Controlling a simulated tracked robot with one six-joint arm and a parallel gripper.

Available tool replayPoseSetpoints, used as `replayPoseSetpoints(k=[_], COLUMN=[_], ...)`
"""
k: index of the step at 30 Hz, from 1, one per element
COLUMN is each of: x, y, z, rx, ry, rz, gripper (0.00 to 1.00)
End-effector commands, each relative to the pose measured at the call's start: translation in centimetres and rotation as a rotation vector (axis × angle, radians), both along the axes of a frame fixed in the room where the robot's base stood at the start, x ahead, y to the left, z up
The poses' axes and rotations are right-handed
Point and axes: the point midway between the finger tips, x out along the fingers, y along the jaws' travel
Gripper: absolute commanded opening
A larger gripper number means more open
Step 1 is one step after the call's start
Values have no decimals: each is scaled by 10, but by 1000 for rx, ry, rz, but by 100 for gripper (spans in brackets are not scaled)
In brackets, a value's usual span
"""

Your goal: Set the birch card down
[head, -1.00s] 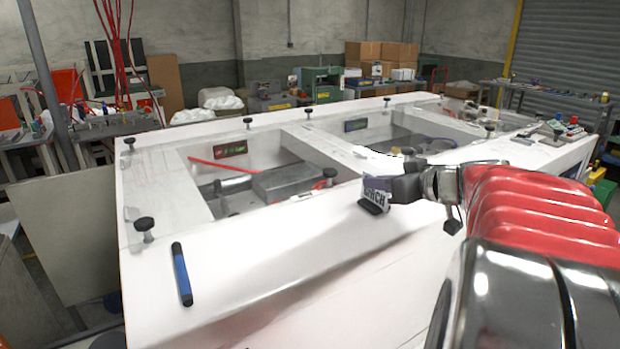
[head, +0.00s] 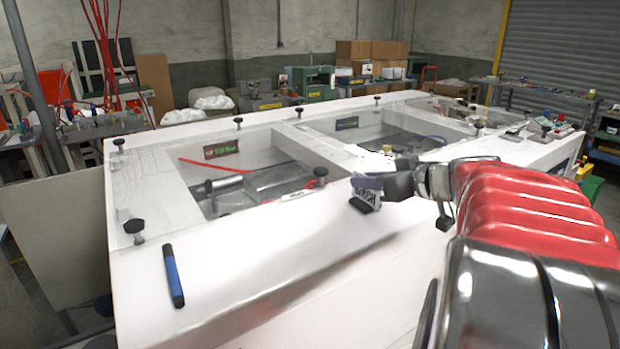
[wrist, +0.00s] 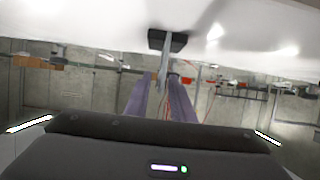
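The birch card (head: 368,194) is a small pale card with dark lettering on a black foot. It is upright, low over the white rim of the large bench (head: 290,235). My gripper (head: 372,183) comes from the right, its fingers closed on the card. In the wrist view, the card (wrist: 163,78) shows edge-on between the two purple fingers, with its black foot (wrist: 167,40) against the white surface. I cannot tell whether the foot touches it. Part of the card is hidden by my gripper.
A blue marker (head: 174,276) lies on the bench's front left. A small white label (head: 297,195) sits on the near rim. The front rim between marker and card is clear.

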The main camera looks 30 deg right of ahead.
Motion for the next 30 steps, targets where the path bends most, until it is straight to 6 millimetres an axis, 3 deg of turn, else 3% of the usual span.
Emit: replayPoseSetpoints(k=[21,30], x=[-89,-108], y=[-4,-4], z=[37,44], rx=[-2,0], ry=[-1,0], rz=[-5,-2], gripper=[22,22])
